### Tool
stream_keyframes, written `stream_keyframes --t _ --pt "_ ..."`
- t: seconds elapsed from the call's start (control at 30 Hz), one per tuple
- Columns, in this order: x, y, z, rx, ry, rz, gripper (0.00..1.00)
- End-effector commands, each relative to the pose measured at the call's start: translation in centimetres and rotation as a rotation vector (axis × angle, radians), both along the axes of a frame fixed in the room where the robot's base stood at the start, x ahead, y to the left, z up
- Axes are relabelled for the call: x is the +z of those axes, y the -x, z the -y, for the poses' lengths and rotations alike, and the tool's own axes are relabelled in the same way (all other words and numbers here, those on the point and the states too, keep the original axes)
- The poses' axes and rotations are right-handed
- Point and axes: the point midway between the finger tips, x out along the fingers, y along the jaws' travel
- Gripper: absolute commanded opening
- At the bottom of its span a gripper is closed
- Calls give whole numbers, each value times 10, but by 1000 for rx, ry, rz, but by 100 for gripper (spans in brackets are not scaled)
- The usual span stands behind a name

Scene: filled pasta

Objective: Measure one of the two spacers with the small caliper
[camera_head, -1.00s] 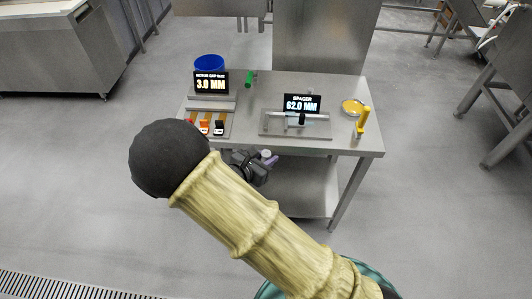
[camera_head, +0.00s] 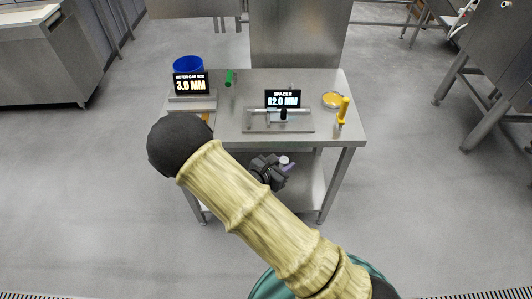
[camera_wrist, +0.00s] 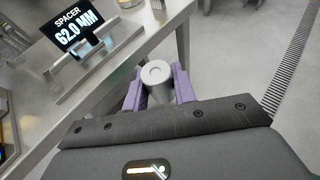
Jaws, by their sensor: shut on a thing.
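My gripper (camera_head: 283,164) is in front of the table's front edge in the head view, below the tabletop in the picture. In the wrist view its purple fingers (camera_wrist: 158,88) are shut on a light grey cylinder (camera_wrist: 156,72), which looks like a spacer with a round recess in its top. A caliper-like device (camera_head: 283,114) with a rail and a black slider lies on a grey plate on the table. Its display (camera_head: 283,99) reads "SPACER 62.0 MM"; it also shows in the wrist view (camera_wrist: 71,31). I cannot make out a second spacer.
The steel table (camera_head: 235,147) also holds a display reading 3.0 MM (camera_head: 190,84), a blue bin (camera_head: 188,64), a green item (camera_head: 229,77), a yellow dish (camera_head: 333,99) and a yellow-handled tool (camera_head: 343,110). My arm hides the table's front left.

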Motion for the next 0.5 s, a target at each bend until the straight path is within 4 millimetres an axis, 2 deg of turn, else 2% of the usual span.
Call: stream_keyframes --t 0.1,0.2,0.3,0.4,0.5 --pt "-19 1 45 -72 7 -6 2" --pt "-35 6 80 -129 2 -8 2" --pt "-47 12 106 -172 -3 -11 2" --pt "-53 16 120 -197 -9 -12 2" --pt "-55 17 125 -204 -12 -11 2"
